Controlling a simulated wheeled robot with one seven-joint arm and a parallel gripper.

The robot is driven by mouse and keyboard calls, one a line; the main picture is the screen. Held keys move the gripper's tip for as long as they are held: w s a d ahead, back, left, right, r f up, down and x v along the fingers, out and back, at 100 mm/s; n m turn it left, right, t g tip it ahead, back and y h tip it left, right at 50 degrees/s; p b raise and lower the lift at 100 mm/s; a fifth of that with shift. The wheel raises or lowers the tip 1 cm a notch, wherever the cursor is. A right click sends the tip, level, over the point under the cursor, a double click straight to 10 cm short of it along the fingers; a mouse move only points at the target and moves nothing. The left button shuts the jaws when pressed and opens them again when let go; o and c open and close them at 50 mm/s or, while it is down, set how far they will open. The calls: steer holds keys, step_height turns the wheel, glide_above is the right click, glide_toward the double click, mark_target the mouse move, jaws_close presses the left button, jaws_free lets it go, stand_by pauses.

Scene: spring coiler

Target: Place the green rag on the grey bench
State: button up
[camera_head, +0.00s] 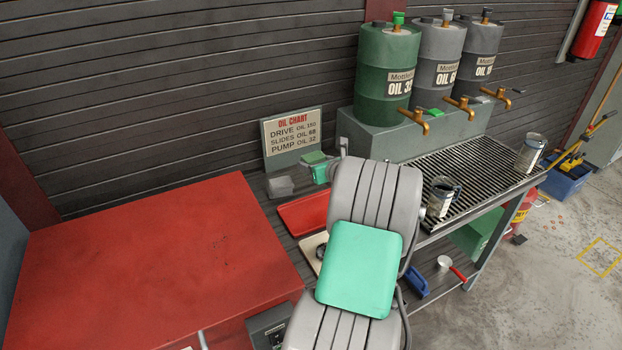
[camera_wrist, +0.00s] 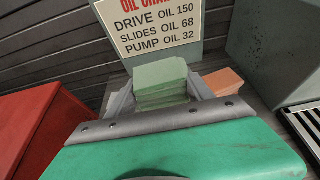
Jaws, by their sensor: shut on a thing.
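The green rag is a folded, pale green stack (camera_wrist: 160,80), between the two grey fingers of my gripper (camera_wrist: 162,98) in the wrist view. My gripper is shut on it. In the head view the rag (camera_head: 313,157) shows as a small green patch in front of the oil chart, at the tip of my gripper (camera_head: 319,167). My arm hides part of this area. I cannot tell whether the rag touches the surface below. The dark grey slatted bench (camera_head: 283,236) runs along the wall between the red cabinet and the oil drums.
A red cabinet (camera_head: 150,260) is at left. The oil chart (camera_head: 291,134) stands behind the rag. A grey block (camera_head: 280,187) and red tray (camera_head: 303,214) are nearby. An orange block (camera_wrist: 224,80) is right of the rag. Oil drums (camera_head: 386,75) and a drip grate (camera_head: 480,165) are right.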

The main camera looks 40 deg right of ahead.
glide_above(311, 184)
step_height(311, 184, down, 5)
steer(key=shift+a+f, duration=0.1)
steer(key=shift+f, duration=0.1)
steer(key=shift+w+f, duration=0.1)
steer(key=shift+f, duration=1.65)
steer(key=o, duration=1.3)
steer(key=shift+r, duration=0.15)
steer(key=v, duration=1.2)
steer(key=shift+r, duration=0.1)
